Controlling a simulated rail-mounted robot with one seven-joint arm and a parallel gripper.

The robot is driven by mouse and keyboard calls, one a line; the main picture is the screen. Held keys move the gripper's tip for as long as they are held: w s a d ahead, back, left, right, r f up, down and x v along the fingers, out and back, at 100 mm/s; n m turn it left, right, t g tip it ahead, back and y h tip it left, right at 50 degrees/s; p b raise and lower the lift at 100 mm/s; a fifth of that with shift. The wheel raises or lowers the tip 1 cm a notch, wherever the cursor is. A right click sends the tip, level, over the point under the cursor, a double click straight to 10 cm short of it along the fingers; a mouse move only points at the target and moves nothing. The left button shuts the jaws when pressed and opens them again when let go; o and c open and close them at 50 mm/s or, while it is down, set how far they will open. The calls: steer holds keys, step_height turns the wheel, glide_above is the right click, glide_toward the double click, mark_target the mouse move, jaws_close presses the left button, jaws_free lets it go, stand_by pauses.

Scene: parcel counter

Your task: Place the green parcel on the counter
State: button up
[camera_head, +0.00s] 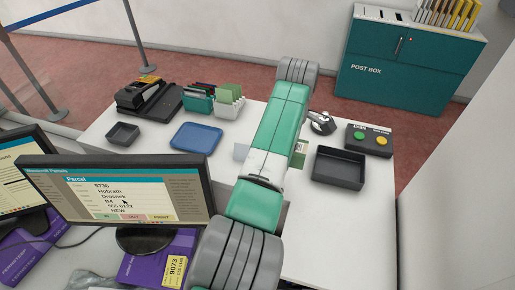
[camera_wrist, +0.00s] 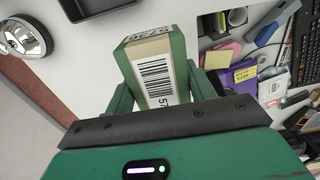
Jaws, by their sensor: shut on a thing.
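In the wrist view, the green parcel (camera_wrist: 178,48) has a pale face with a black-and-white barcode label. My gripper (camera_wrist: 160,88) is shut on it, with one green finger on each side. The parcel's far end points away over the white counter (camera_wrist: 105,60); I cannot tell whether it touches the surface. In the head view, my green and grey arm crosses the middle of the white counter (camera_head: 325,235) and hides most of the gripper and parcel.
A blue tray (camera_head: 196,138) and small dark tray (camera_head: 123,134) lie left of my arm. A black tray (camera_head: 339,168) and a button box (camera_head: 369,139) are right. A monitor (camera_head: 115,190) stands in front left. The counter's front right is bare.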

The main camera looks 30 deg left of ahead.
step_height(320, 180, down, 9)
steer(key=shift+r+b, duration=0.2)
steer(key=shift+b, duration=0.8)
steer(key=shift+f, duration=0.2)
steer(key=o, duration=1.1)
steer(key=shift+r, duration=0.1)
step_height(320, 180, up, 12)
steer(key=p, duration=0.2)
steer(key=shift+r+p, duration=0.15)
steer(key=shift+p, duration=0.25)
